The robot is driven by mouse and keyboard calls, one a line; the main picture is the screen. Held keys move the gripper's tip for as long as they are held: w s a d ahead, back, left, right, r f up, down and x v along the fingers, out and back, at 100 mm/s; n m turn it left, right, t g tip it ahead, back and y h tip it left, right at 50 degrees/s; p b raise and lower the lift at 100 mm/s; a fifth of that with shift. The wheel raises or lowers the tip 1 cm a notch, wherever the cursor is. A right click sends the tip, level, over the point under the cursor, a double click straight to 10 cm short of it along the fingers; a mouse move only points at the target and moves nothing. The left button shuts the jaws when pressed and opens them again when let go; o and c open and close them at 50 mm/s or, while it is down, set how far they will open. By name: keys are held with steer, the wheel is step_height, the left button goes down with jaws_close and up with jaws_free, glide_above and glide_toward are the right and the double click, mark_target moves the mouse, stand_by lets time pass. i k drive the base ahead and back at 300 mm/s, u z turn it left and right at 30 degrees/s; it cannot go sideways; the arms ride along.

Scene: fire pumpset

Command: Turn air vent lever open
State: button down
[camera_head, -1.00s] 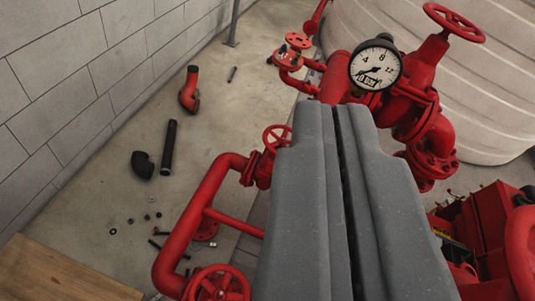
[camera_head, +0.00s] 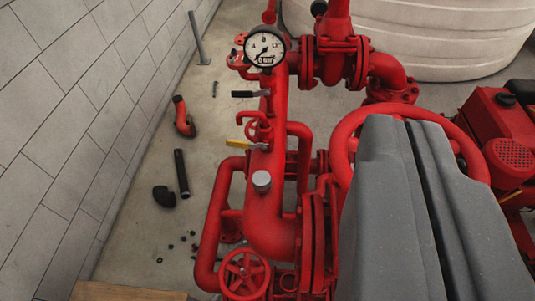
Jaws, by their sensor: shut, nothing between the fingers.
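Two small levers show on the red pipework, and I cannot tell which is the air vent lever. A yellow-handled lever (camera_head: 240,143) points left from the upright red pipe, near its middle. A black-handled lever (camera_head: 246,94) points left higher up, just below the pressure gauge (camera_head: 264,48). My gripper (camera_head: 405,120) is grey and shut, with only a thin dark seam between its fingers. It is empty and in the lower right of the picture, right of both levers and apart from them. It hides part of a large red handwheel.
The large red handwheel (camera_head: 345,150) stands behind and left of my gripper. A smaller red handwheel (camera_head: 244,273) is at the bottom. A red engine (camera_head: 510,135) is at right, a pale tank (camera_head: 440,45) behind. Loose pipe pieces lie on the floor by the block wall (camera_head: 75,110).

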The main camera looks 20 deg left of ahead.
mark_target(229, 142)
steer(key=k, duration=1.25)
steer(key=u, duration=0.4)
steer(key=i, duration=1)
steer(key=z, duration=0.05)
